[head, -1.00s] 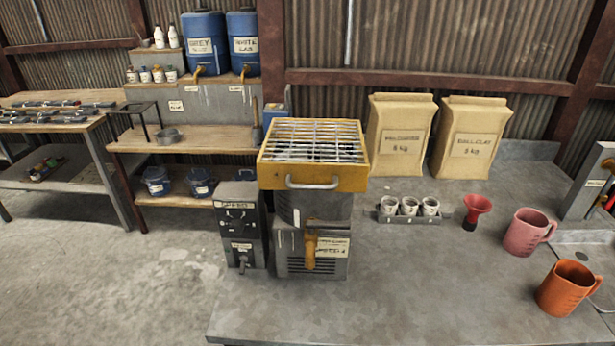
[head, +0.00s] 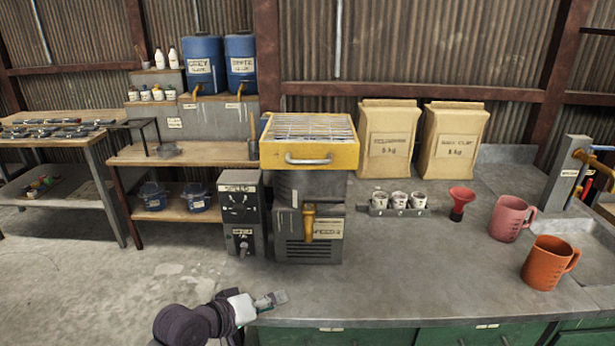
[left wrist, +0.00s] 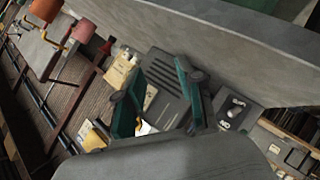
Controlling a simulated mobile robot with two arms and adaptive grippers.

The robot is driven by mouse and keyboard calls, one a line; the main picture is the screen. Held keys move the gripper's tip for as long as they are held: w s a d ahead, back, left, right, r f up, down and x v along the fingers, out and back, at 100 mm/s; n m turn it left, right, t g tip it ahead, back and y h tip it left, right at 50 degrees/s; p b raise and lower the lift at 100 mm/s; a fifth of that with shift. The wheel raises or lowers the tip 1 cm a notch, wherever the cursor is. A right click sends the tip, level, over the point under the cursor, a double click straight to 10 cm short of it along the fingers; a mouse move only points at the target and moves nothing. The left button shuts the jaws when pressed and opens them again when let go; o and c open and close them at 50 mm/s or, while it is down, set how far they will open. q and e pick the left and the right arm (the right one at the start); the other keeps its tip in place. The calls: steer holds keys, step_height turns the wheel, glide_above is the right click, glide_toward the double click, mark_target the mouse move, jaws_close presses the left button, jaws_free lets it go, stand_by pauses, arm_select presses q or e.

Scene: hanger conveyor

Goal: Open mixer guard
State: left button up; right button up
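The mixer guard (head: 309,155) is a yellow frame with a metal grid and a grey front handle (head: 308,160). It lies flat and closed on top of the grey mixer (head: 310,225). My left gripper (head: 272,300) is low at the bench's front edge, below the mixer and well apart from the handle. In the left wrist view its two teal fingers (left wrist: 160,95) stand apart with nothing held. The mixer's vented front (left wrist: 165,80) shows tilted beyond them. My right gripper is in neither current view.
A control box (head: 240,212) stands left of the mixer. The bench top (head: 410,275) in front is clear.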

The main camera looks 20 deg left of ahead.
arm_select(q)
steer(key=w+a+r+n+t+h, duration=0.2)
steer(key=w+r+t, duration=0.15)
steer(key=r, duration=0.95)
steer(key=n+t+h, duration=0.2)
steer(key=n, duration=0.1)
glide_toward(306, 163)
steer(key=p+x, duration=0.3)
steer(key=x, duration=0.7)
steer(key=shift+w, duration=0.3)
steer(key=shift+a, duration=0.1)
jaws_close()
